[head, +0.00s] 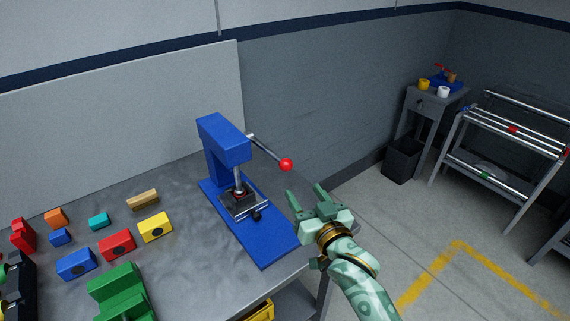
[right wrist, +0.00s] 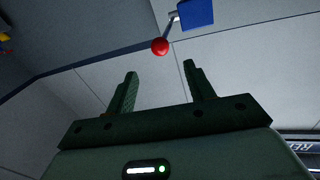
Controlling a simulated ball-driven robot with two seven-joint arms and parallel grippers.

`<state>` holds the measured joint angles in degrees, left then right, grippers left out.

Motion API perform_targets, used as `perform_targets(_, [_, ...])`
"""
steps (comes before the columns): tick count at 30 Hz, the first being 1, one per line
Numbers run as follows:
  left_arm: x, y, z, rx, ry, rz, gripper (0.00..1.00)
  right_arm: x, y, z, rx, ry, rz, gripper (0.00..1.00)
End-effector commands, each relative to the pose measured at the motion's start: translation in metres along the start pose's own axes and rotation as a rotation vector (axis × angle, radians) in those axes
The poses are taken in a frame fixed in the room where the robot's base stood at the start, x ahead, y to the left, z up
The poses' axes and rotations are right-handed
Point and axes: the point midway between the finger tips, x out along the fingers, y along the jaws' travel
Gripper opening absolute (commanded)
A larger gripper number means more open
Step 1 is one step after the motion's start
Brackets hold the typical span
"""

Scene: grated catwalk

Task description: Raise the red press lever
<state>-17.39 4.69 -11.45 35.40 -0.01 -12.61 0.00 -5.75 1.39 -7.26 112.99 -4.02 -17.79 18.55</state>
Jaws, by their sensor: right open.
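The blue press (head: 222,140) stands on the grey workbench in the head view. Its metal lever (head: 266,150) reaches out to the right, sloping slightly down, and ends in a red ball knob (head: 286,165). The knob also shows in the right wrist view (right wrist: 160,46), beyond the fingertips, with part of the blue press (right wrist: 196,13) above it. My right gripper (head: 306,193) is open and empty, just below and to the right of the knob, apart from it. Its two green fingers show in the right wrist view (right wrist: 160,70). My left gripper is not in view.
Several coloured blocks, such as a yellow one (head: 155,227) and a red one (head: 117,245), lie on the bench (head: 185,270) left of the press. A green stepped block (head: 120,292) is at the front. A grey side table (head: 430,104) and a metal rack (head: 500,145) stand at the right.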

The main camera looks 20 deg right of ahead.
Motion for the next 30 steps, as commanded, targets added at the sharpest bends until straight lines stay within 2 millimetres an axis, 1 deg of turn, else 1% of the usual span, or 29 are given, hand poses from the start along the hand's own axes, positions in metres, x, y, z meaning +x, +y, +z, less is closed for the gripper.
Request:
perform_targets(1, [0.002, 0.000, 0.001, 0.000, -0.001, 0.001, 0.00, 0.014, 0.000, 0.000, -0.001, 0.002, 0.000, 0.53])
perform_targets(6, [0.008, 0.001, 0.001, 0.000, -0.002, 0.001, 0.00, 0.059, 0.000, 0.001, 0.000, 0.001, 0.000, 0.53])
perform_targets(9, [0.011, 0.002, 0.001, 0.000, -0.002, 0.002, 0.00, 0.082, 0.000, 0.002, 0.000, -0.001, 0.000, 0.53])
perform_targets(13, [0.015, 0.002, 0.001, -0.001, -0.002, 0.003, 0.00, 0.104, 0.000, 0.002, -0.001, -0.001, 0.000, 0.53])
perform_targets(15, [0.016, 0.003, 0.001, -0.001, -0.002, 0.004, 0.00, 0.112, 0.000, 0.002, -0.002, -0.001, 0.000, 0.53])
perform_targets(18, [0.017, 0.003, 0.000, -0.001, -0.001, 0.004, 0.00, 0.119, 0.000, 0.001, -0.001, -0.001, 0.000, 0.53])
perform_targets(27, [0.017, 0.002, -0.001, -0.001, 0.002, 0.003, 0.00, 0.121, 0.000, 0.001, -0.001, -0.002, 0.000, 0.53])
perform_targets(28, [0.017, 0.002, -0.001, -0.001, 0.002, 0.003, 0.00, 0.121, 0.000, 0.001, -0.001, -0.002, 0.000, 0.48])
perform_targets(29, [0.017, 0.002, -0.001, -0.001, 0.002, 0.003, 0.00, 0.121, 0.000, 0.001, -0.001, -0.002, 0.000, 0.39])
perform_targets(30, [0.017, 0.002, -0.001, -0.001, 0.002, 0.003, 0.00, 0.121, 0.000, 0.001, -0.001, -0.002, 0.000, 0.28])
